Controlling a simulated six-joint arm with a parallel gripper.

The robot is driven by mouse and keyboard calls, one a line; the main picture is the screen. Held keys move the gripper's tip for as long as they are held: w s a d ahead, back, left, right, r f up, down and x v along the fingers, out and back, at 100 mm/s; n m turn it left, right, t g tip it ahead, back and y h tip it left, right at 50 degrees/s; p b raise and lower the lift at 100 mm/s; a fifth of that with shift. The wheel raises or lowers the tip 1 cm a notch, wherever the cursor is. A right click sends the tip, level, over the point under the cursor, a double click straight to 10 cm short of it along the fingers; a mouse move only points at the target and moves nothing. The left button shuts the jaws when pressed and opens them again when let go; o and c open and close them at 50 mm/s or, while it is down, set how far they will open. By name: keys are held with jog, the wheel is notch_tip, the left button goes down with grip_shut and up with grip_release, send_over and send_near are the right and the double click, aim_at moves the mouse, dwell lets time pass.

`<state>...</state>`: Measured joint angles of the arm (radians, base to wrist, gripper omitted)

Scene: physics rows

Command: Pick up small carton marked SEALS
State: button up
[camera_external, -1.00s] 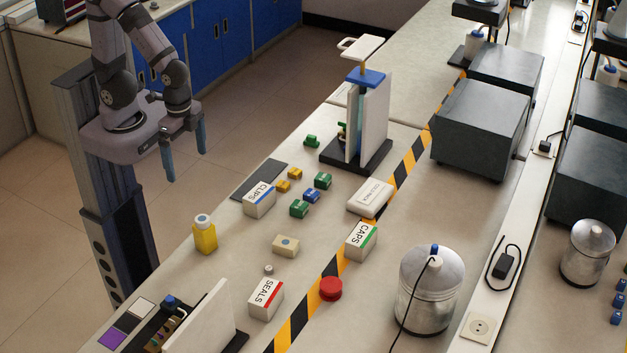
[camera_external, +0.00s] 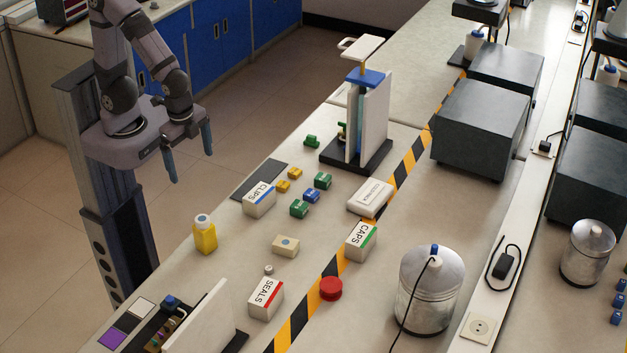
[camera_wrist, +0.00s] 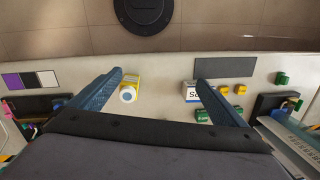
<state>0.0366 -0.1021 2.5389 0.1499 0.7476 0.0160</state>
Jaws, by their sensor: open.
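The small white carton marked SEALS (camera_external: 266,298), with a red stripe along its top edge, stands on the bench at the lower middle of the external view. It cannot be made out in the wrist view. My gripper (camera_external: 189,154) is open and empty. Its two blue fingers hang over the floor side of the bench, well to the upper left of the carton. In the wrist view the fingers (camera_wrist: 160,92) are wide apart, with bench between them.
Similar cartons CLIPS (camera_external: 259,199) and CAPS (camera_external: 361,241) stand farther up the bench. A yellow bottle (camera_external: 204,236) stands near the edge. A white upright panel (camera_external: 200,318) is left of SEALS, and a red button (camera_external: 330,288) is on its right.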

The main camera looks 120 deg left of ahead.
jog(key=w+a+f+m+t+y+b, duration=0.1)
jog(key=w+a+f+m+y+b, duration=0.4)
jog(key=a+f+m+b, duration=0.25)
jog(key=w+m+t+y+b, duration=0.2)
jog(key=w+m+b, duration=0.3)
jog(key=w, duration=0.1)
jog(key=m+t+h+b, duration=0.7)
jog(key=m+t+b, duration=0.75)
jog(key=m, duration=0.65)
send_over(254, 296)
jog(key=s, duration=0.1)
notch_tip(254, 296, down, 3)
jog(key=shift+t, duration=0.45)
jog(key=f, duration=0.8)
jog(key=shift+a+f, duration=0.25)
jog(key=shift+w+r+n, duration=0.2)
jog(key=shift+w+n, duration=0.05)
jog(key=shift+w, duration=0.2)
jog(key=shift+w+a, duration=0.1)
jog(key=shift+w, duration=0.25)
